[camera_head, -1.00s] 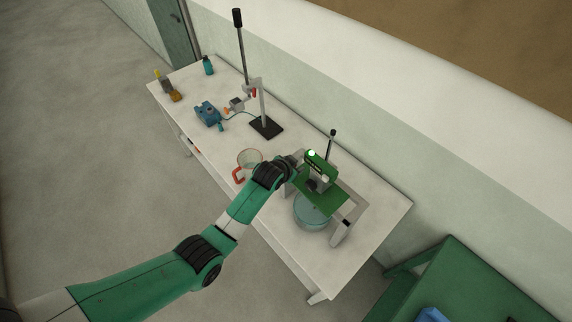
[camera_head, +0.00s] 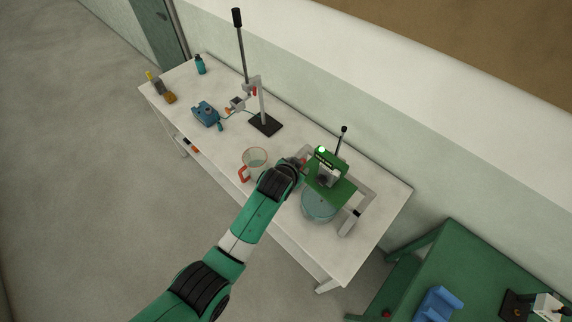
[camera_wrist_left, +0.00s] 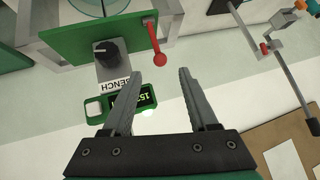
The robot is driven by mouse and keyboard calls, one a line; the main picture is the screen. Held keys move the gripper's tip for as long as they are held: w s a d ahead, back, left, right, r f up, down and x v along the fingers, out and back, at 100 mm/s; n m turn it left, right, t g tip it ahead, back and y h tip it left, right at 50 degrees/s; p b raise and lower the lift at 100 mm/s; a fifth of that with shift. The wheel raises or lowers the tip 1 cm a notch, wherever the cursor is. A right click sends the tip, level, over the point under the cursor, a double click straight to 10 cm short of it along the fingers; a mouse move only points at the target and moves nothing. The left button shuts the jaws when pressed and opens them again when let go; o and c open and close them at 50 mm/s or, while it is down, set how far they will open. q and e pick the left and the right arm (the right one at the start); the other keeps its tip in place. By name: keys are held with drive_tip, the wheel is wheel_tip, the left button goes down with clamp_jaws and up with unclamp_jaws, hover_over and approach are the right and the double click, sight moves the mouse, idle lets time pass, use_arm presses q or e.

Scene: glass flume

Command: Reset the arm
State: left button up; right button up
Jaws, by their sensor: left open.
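My left gripper (camera_wrist_left: 160,73) is open, with nothing between its two grey fingers in the left wrist view. A red ball-ended lever (camera_wrist_left: 155,42) stands just beyond the fingertips, on the edge of a green bench device (camera_wrist_left: 65,48). The device has a black knob (camera_wrist_left: 105,50) and a small lit display (camera_wrist_left: 132,97). In the head view my left arm (camera_head: 255,215) reaches from below to the left side of the green device (camera_head: 345,190); its fingers are mostly hidden there. My right gripper is not in view.
The white table (camera_head: 385,200) also holds a glass beaker with a red handle (camera_head: 254,158), a clamp stand (camera_head: 265,123), a blue device (camera_head: 206,113) and a teal bottle (camera_head: 200,64). A round glass vessel (camera_head: 318,207) sits under the green device. A green table (camera_head: 450,255) stands at lower right.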

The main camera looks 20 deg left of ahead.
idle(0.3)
use_arm(q)
drive_tip(key=w+a+r+n+t, duration=0.2)
drive_tip(key=r+t, duration=0.7)
drive_tip(key=r, duration=2.6)
drive_tip(key=s+a+r+t+h, duration=0.1)
drive_tip(key=s+r+t, duration=0.8)
drive_tip(key=s+r, duration=1.4)
drive_tip(key=shift+s+a+r+h, duration=0.25)
drive_tip(key=shift+s+h, duration=0.15)
drive_tip(key=shift+h, duration=0.3)
